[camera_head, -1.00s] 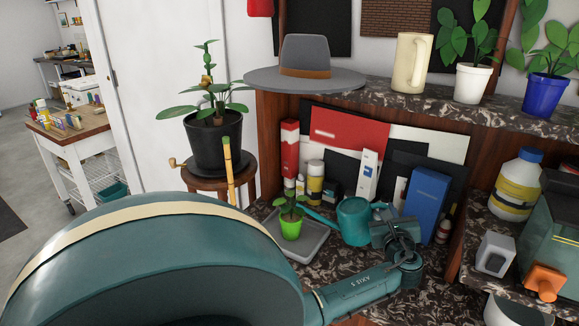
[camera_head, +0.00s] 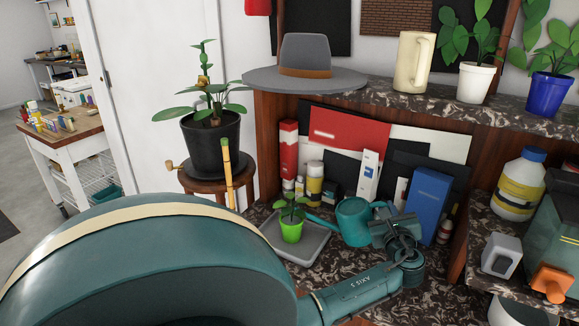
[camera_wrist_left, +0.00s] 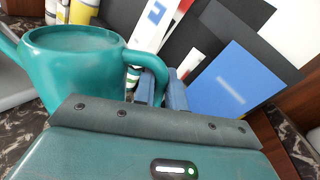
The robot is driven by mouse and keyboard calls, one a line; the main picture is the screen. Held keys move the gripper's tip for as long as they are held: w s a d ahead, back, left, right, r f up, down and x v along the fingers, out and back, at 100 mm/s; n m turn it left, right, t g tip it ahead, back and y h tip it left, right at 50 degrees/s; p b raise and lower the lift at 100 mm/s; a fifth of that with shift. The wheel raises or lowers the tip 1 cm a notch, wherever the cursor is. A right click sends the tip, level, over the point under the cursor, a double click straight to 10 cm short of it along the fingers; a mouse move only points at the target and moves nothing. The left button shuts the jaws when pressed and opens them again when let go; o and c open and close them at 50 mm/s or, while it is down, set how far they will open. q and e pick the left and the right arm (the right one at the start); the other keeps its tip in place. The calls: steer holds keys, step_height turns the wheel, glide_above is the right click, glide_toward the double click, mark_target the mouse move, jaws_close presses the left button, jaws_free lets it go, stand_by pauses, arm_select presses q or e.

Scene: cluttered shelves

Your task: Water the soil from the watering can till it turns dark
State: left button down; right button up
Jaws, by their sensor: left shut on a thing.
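A teal watering can (camera_head: 353,221) stands about upright on the marble shelf, its spout pointing left toward a small plant in a bright green pot (camera_head: 291,229). The pot stands on a grey tray (camera_head: 306,247); its soil is too small to judge for colour. My left gripper (camera_head: 385,220) is at the can's right side, shut on its handle. In the left wrist view the can (camera_wrist_left: 75,65) is close up, its handle between the blue-grey fingers (camera_wrist_left: 166,90). I cannot tell whether the can touches the shelf. My right gripper is not in view.
A blue box (camera_head: 430,203), a yellow-white bottle (camera_head: 314,182) and leaning boards stand behind the can. A tall potted plant (camera_head: 213,143) is on a stool at left. A grey hat (camera_head: 304,62) lies on the upper shelf. An orange-nozzled item (camera_head: 551,283) is at right.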

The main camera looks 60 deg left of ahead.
arm_select(q)
steer(key=shift+s+a+r+n, duration=0.1)
steer(key=shift+s+r+n, duration=0.15)
steer(key=shift+r, duration=0.35)
stand_by(1.0)
